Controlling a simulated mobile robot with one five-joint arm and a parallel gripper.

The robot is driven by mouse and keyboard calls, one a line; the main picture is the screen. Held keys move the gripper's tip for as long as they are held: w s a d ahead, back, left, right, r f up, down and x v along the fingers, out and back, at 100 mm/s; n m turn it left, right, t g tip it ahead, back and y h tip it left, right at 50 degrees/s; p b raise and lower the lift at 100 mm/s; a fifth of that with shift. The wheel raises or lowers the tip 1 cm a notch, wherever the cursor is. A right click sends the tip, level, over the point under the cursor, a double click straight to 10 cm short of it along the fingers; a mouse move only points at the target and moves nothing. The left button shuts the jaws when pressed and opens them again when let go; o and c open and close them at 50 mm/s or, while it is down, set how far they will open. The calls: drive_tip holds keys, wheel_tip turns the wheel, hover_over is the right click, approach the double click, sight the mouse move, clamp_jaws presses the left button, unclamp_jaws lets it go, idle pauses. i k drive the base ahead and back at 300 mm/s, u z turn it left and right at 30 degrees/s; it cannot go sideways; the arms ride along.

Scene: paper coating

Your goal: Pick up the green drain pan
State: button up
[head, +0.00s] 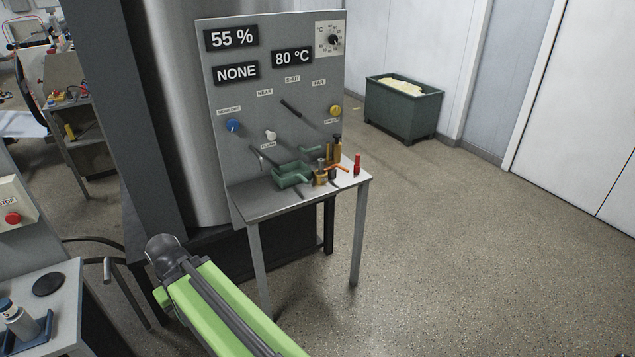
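The green drain pan (291,174) sits on the small grey table (262,206) in front of the control panel, toward the table's back left. It is a small, dark green open tray. A curved pipe comes down just to its left, and small fittings stand close to its right. My lime green arm reaches up from the bottom edge, well below and left of the table. Its dark end is at the lower left, apart from the pan. I cannot make out the gripper's fingers.
The panel (283,80) with displays and a long lever (304,117) rises behind the table. Brass fittings (320,172) and a red-topped item (357,164) crowd the table's right. A green bin (403,108) stands at the back. Floor on the right is clear.

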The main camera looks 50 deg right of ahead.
sight(290, 175)
drive_tip(key=u, duration=0.2)
drive_tip(key=i, duration=0.9)
drive_tip(key=z, duration=0.1)
